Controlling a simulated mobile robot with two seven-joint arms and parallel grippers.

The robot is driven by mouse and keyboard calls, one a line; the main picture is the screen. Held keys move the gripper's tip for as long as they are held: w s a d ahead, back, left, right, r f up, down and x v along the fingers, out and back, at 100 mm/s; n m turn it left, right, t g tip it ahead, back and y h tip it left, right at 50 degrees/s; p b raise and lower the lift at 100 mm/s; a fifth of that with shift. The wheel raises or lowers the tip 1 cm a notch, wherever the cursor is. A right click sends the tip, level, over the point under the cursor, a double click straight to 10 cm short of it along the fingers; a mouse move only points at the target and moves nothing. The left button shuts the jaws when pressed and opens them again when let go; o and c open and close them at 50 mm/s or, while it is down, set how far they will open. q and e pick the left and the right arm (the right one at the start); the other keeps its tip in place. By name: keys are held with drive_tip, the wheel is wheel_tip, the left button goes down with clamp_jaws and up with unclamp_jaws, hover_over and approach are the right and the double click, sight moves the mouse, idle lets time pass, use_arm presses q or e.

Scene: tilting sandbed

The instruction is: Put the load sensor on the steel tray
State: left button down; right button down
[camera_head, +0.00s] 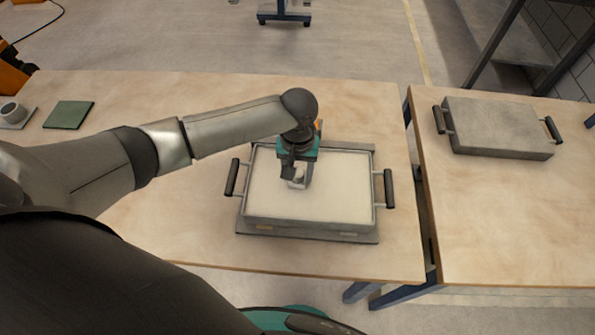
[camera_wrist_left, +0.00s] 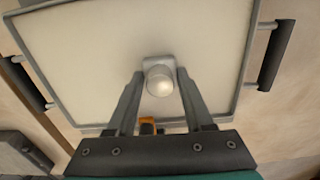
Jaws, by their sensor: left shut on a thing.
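The load sensor (camera_head: 298,183), a small pale block with a round knob, is between the fingers of my left gripper (camera_head: 296,172) over the sandbed. In the left wrist view the load sensor (camera_wrist_left: 160,78) sits between the fingertips of the left gripper (camera_wrist_left: 155,85), against the pale sand. Whether its base touches the sand is unclear. A small grey tray (camera_head: 28,118) lies at the far left of the table with a round grey piece on it. It may be the steel tray. My right gripper is not in view.
The sandbed (camera_head: 310,223) is a metal frame with black side handles on the main table. A green plate (camera_head: 69,114) lies near the grey tray. A grey box (camera_head: 497,127) with handles stands on the right table, across a gap. An orange part (camera_wrist_left: 147,125) shows behind the sensor.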

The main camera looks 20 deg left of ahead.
sight(298, 172)
use_arm(q)
drive_tip(key=shift+f, duration=0.15)
drive_tip(key=shift+c, duration=1.4)
unclamp_jaws()
wheel_tip(298, 172, up, 12)
drive_tip(key=p, duration=0.2)
drive_tip(key=shift+r, duration=0.2)
drive_tip(key=shift+s, duration=0.1)
